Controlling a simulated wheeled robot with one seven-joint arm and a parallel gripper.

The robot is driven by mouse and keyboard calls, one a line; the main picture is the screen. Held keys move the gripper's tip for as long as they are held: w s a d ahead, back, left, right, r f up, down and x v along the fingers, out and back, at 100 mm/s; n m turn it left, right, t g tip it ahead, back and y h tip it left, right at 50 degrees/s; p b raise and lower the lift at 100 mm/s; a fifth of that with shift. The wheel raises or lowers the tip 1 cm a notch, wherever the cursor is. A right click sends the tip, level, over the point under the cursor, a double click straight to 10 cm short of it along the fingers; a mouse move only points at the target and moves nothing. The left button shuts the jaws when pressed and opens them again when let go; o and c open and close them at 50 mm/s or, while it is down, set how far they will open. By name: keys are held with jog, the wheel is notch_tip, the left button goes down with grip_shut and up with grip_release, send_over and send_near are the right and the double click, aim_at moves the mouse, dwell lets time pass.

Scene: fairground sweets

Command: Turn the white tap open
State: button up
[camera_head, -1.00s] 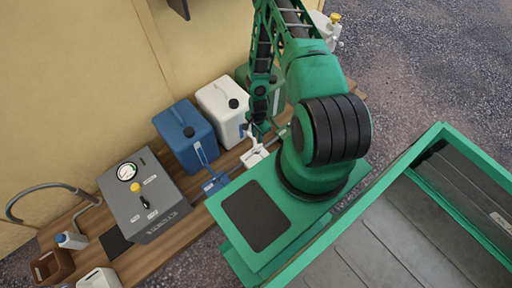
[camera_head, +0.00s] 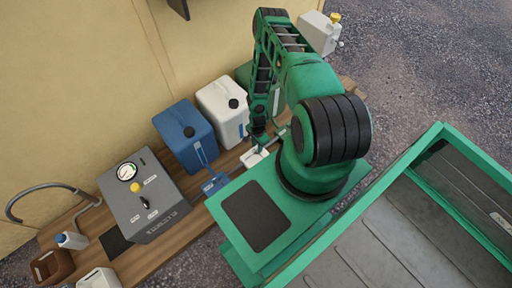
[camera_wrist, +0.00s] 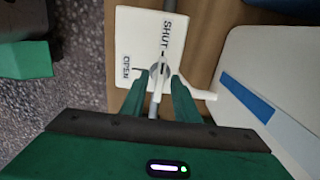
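The white tap's plate (camera_wrist: 137,42) reads SHUT along a grey pipe and OPEN at the left in the wrist view. In the head view the tap (camera_head: 250,159) sits low in front of the white jerrycan, partly hidden by my arm. My gripper (camera_wrist: 158,80) is right over it, its two green fingers either side of a slim white tap part. Small gaps seem to show beside that part. A white arm also sticks out to the right of the fingers. The exact lever angle is hard to read.
The white jerrycan (camera_head: 221,112) and blue jerrycan (camera_head: 184,140) stand behind the taps on a wooden board. A blue tap (camera_head: 214,184) lies to the left. A grey box with a gauge (camera_head: 143,205) stands further left. Gravel ground is open at the right.

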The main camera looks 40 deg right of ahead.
grip_shut()
jog(key=shift+a, duration=0.3)
jog(key=shift+d, duration=0.15)
